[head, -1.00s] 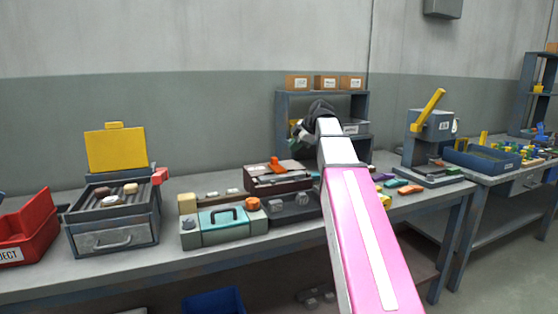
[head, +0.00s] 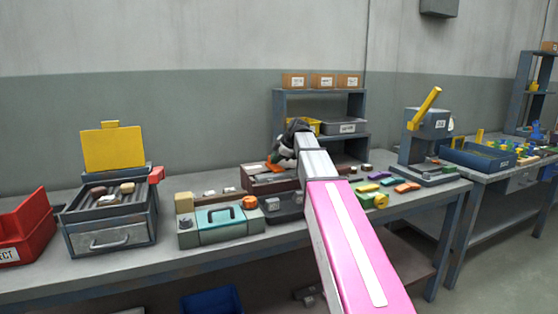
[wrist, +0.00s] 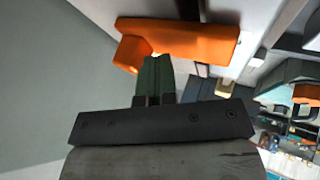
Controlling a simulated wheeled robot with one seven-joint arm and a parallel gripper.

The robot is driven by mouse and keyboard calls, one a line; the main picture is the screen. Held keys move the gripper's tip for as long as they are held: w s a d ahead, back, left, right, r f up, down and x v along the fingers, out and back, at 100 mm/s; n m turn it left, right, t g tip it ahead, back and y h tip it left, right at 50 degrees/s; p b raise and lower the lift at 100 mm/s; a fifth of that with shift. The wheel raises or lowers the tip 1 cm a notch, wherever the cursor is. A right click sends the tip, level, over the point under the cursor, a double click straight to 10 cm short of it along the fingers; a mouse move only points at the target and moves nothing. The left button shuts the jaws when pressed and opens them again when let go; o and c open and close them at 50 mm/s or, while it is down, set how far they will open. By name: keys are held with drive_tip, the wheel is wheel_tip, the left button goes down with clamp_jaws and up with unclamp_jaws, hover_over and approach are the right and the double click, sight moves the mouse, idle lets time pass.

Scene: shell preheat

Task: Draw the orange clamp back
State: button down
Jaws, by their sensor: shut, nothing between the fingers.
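The orange clamp (head: 273,167) stands on top of a dark brown box-shaped fixture (head: 258,181) on the bench. In the wrist view the clamp (wrist: 190,38) is a long orange bar with a shorter orange part bent down at its left end. My gripper (head: 278,158) is over the fixture, right at the clamp, and hides part of it. In the wrist view the green fingers of my gripper (wrist: 156,60) are together with nothing between them. Their tips overlap the bar's lower edge; I cannot tell whether they touch it.
A teal-lidded case (head: 221,222) with an orange knob stands in front of the fixture. A grey drawer unit (head: 110,237) with an upright yellow panel is at the left. A shelf (head: 277,110) stands behind my arm. A yellow-levered press (head: 430,125) is farther right.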

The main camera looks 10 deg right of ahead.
drive_tip(key=shift+w+a, duration=0.1)
drive_tip(key=shift+w, duration=0.1)
drive_tip(key=shift+w+a, duration=0.2)
drive_tip(key=shift+w, duration=0.65)
drive_tip(key=shift+w+a, duration=0.25)
drive_tip(key=shift+w, duration=0.65)
drive_tip(key=shift+w+a, duration=0.2)
drive_tip(key=shift+w, duration=0.65)
